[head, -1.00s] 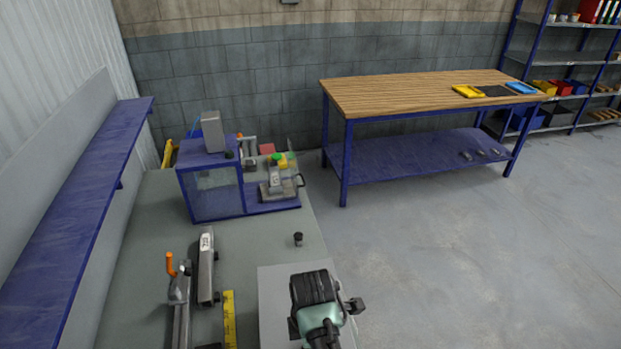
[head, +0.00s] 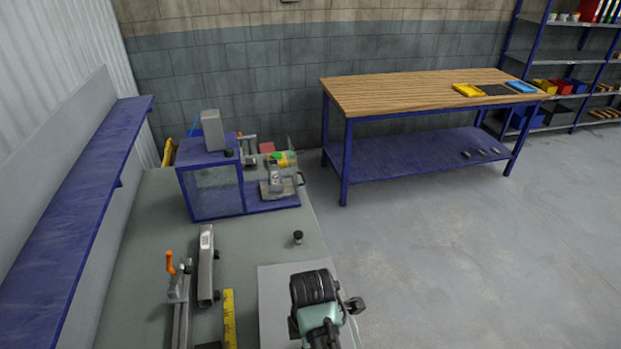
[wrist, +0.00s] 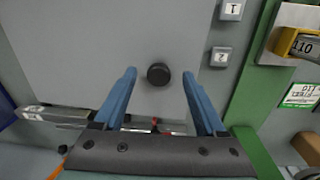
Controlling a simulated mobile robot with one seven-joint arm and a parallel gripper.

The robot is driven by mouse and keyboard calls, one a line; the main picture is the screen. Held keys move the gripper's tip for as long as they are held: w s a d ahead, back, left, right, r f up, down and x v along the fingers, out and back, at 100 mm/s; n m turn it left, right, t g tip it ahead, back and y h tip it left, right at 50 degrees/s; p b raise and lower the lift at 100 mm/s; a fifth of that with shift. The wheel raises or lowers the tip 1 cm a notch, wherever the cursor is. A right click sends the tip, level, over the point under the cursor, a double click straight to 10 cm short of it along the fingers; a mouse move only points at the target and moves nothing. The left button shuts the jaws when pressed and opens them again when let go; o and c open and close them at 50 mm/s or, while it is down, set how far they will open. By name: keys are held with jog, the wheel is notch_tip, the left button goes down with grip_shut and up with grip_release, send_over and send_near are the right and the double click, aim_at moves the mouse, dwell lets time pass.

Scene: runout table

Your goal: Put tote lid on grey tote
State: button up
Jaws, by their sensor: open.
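A flat light grey panel (head: 275,290), which looks like the tote lid, lies at the lower middle of the head view, partly under my arm. In the wrist view the grey panel (wrist: 70,60) fills the upper left, with a round black knob (wrist: 158,73) on it. My gripper (wrist: 160,78) is open, its two blue fingers on either side of the knob and apart from it in the picture. I cannot tell the height of the fingertips over the panel. In the head view my wrist (head: 320,310) hides the fingers and knob. I cannot make out the grey tote.
A metal bar (head: 206,265), a clamp with an orange handle (head: 178,285) and a yellow rule (head: 229,318) lie left of the panel. A small black knob-like piece (head: 298,238) stands beyond it. A blue machine (head: 212,185) stands farther back. A wooden-topped bench (head: 400,95) is at right.

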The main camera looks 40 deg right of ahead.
notch_tip(320, 180, up, 13)
jog(key=p, duration=0.2)
jog(key=shift+s+a+p, duration=0.25)
jog(key=shift+s+p, duration=0.1)
jog(key=shift+p, duration=0.05)
jog(key=shift+f, duration=0.2)
